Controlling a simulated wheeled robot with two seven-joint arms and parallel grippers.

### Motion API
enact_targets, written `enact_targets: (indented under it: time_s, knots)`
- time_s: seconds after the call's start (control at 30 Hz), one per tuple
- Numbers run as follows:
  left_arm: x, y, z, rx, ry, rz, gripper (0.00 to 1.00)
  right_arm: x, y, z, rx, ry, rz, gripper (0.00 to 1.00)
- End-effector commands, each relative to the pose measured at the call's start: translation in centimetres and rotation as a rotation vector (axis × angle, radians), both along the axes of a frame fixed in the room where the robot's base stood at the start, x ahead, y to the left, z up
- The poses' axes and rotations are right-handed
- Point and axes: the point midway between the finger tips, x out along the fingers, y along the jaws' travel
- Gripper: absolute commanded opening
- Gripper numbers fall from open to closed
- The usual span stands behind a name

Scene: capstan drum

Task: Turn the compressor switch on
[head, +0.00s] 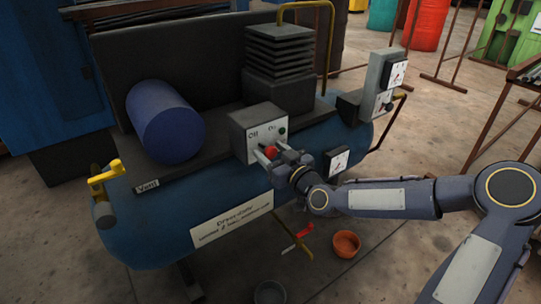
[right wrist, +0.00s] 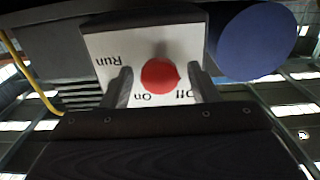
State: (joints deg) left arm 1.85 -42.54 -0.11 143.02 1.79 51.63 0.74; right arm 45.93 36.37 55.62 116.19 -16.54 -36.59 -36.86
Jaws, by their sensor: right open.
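The compressor (head: 150,222) is a blue tank with a dark motor on top. Its grey switch box (head: 240,143) has a white face marked Off and On, with a red knob (head: 270,152) on it. My right gripper (head: 267,157) is in front of this face, open, with its fingers on either side of the knob. In the right wrist view the red knob (right wrist: 160,76) shows between the spread fingers (right wrist: 161,90), with gaps on both sides. I cannot tell clearly which way the knob points. My left gripper is not in view.
A yellow vent valve (head: 107,174) sticks out at the tank's left end. A red-handled drain valve (head: 304,230), an orange bowl (head: 345,244) and a grey bowl (head: 270,292) are below.

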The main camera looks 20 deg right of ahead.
Motion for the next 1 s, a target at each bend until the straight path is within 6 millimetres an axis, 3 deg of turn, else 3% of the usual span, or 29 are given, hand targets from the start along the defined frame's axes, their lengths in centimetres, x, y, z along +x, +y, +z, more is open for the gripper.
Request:
enact_targets:
  time_s: [0.33,0.67,1.0]
  knots:
    - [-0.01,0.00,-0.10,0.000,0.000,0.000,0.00,0.47,0.15,0.00,0.000,0.001,0.000,0.53]
    - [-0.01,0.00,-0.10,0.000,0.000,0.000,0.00,0.45,0.14,-0.01,0.000,0.001,0.000,0.12]
    - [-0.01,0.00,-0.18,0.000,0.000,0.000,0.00,0.46,0.11,-0.04,0.054,0.022,0.000,0.12]
